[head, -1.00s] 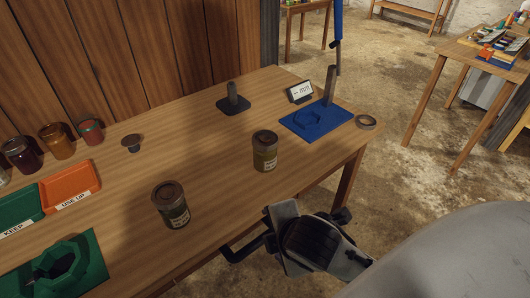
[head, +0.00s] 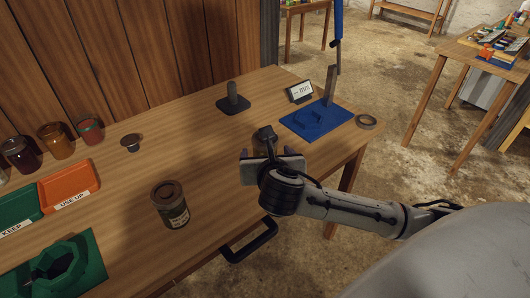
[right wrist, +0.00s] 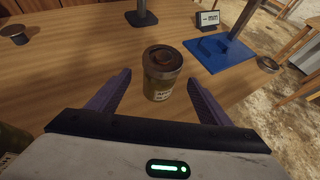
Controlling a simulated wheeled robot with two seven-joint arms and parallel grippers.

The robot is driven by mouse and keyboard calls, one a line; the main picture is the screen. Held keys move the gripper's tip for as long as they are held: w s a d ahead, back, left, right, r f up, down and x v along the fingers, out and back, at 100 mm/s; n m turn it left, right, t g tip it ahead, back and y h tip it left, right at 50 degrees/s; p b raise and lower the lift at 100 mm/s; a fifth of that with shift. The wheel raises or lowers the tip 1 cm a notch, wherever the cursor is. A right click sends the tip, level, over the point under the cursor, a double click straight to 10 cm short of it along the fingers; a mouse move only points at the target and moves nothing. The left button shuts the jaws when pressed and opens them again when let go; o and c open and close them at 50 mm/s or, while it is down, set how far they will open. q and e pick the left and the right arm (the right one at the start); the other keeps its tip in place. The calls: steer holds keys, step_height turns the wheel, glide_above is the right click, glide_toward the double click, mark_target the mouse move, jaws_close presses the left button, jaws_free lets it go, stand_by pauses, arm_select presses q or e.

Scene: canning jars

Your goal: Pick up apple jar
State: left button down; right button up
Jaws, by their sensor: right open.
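A jar with a dark brown lid and a pale label stands upright on the table, seen between my fingers in the right wrist view (right wrist: 162,78). In the head view only its upper part (head: 265,134) shows behind my right gripper. My right gripper (right wrist: 159,82) is open and empty, one finger on each side of the jar's line, with the jar a little ahead. A second similar jar (head: 171,205) stands nearer the front left. My left gripper is not in view.
A blue base with a post (head: 316,117), a small display (head: 300,91) and a tape ring (head: 366,122) are beyond the jar. A dark stand (head: 233,103) is at the back. Orange (head: 68,186) and green trays and several jars are left.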

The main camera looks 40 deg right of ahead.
mark_target(266, 151)
steer(key=x, duration=0.5)
steer(key=shift+s, duration=0.1)
steer(key=c, duration=1.3)
steer(key=shift+r, duration=0.1)
steer(key=shift+c, duration=0.9)
